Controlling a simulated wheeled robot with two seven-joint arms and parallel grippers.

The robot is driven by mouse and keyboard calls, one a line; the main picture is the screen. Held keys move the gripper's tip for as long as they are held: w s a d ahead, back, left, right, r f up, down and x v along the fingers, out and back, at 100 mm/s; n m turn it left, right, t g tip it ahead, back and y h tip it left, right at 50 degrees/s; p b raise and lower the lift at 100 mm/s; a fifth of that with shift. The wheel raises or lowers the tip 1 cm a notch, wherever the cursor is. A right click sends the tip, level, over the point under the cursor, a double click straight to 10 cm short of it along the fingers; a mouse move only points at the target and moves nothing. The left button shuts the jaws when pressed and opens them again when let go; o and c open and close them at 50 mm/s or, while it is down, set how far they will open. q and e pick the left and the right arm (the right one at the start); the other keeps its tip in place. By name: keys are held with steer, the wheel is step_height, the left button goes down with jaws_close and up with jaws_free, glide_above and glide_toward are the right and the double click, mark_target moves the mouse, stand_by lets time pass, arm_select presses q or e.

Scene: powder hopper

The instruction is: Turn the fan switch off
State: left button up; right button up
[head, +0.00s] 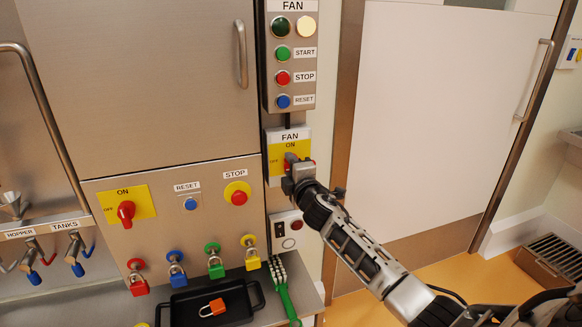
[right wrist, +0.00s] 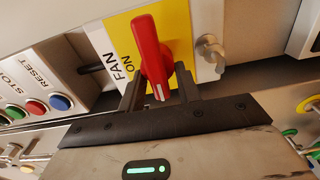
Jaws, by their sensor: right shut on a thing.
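The fan switch's yellow plate (head: 277,158) is on the wall panel under a FAN label. Its ON word is at the top and its OFF word at the left. My right gripper (head: 291,159) is at the switch and hides most of its handle. In the right wrist view, the red handle (right wrist: 152,52) stands between the two fingers of my right gripper (right wrist: 159,90), which is shut on it. The handle's white-marked end points to the bottom of that view, not at the ON word. My left gripper is not in view.
A fan button box (head: 291,65) is above the switch, and a small box (head: 288,232) is below it. Padlocks (head: 215,263) hang at the lower left above a black tray (head: 250,312). A white door (head: 440,110) is at the right.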

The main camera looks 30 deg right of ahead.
steer(key=shift+f, duration=0.1)
stand_by(0.3)
steer(key=o, duration=0.6)
steer(key=v, duration=1.6)
steer(key=shift+b, duration=0.35)
